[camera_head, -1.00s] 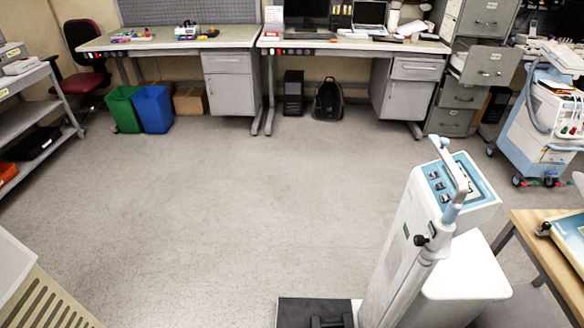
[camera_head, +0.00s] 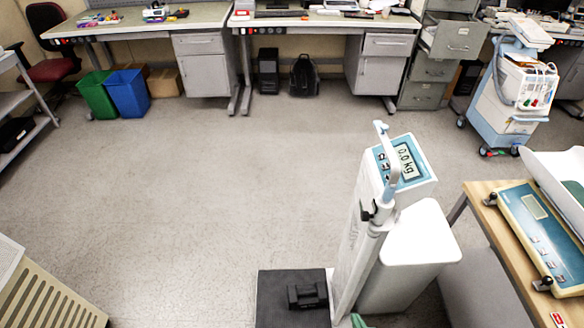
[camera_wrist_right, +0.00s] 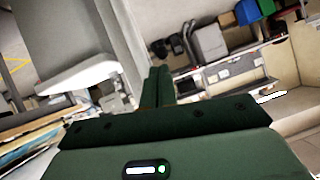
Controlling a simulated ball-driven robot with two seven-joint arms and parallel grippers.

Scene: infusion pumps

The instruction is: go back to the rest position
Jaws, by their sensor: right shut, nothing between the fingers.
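My right gripper shows as a small green piece (camera_head: 357,320) at the bottom edge of the head view, beside the foot of a white scale column (camera_head: 355,245). In the right wrist view its dark green fingers (camera_wrist_right: 160,88) are together, with nothing seen between them. My left gripper is not in view. The scale has a blue-edged display (camera_head: 404,160) reading 0.0 kg and a black platform (camera_head: 275,300) on the floor. A small black object (camera_head: 307,295) is on the platform.
A wooden table (camera_head: 478,195) at the right bears a blue-and-white device (camera_head: 540,235). A medical cart (camera_head: 505,110) stands behind it. Desks (camera_head: 300,20) and green (camera_head: 97,95) and blue (camera_head: 129,93) bins line the back. The middle floor is clear.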

